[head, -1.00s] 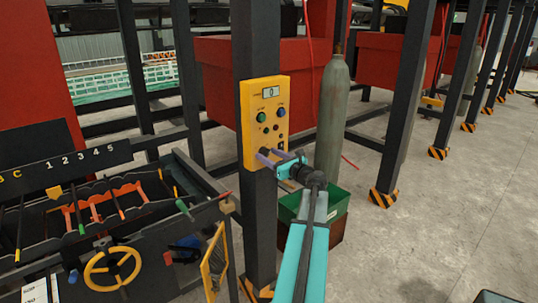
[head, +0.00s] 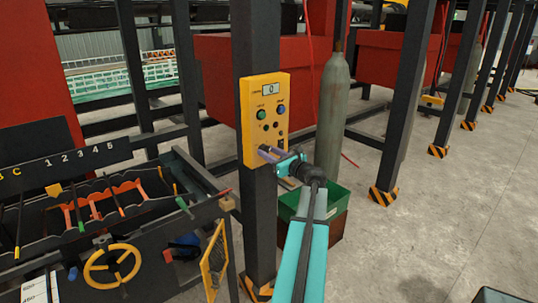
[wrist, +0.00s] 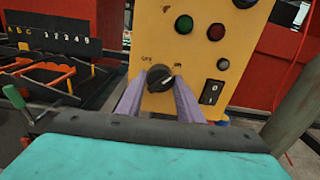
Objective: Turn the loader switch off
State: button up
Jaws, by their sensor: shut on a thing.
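The yellow control box (head: 264,90) is fixed to a dark post, with a display reading 0 and several buttons. In the wrist view, a dark round knob (wrist: 159,77) sits low on its face between OFF on the left and a label that looks like ON on the right. I take it for the loader switch; the name is not legible. A pale mark on it seems to lean toward the right label. My gripper (wrist: 159,92) is shut on this knob, one purple finger on each side. In the head view, my gripper (head: 270,152) hides the knob.
A black rocker switch (wrist: 212,92) sits just right of my right finger. Green (wrist: 183,25) and red (wrist: 216,32) buttons are above. A green bin (head: 330,202) and grey gas cylinder (head: 333,115) stand behind my arm. A lever console (head: 100,220) is at left.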

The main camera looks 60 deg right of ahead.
jog(key=shift+f, duration=0.15)
jog(key=n+b, duration=1.7)
jog(key=b, duration=0.4)
jog(key=shift+n, duration=0.4)
jog(key=o, duration=1.1)
jog(key=shift+c, duration=0.2)
jog(key=shift+s, duration=0.1)
jog(key=v, duration=1.3)
jog(key=shift+s+a+b, duration=0.25)
jog(key=shift+s+b, duration=0.05)
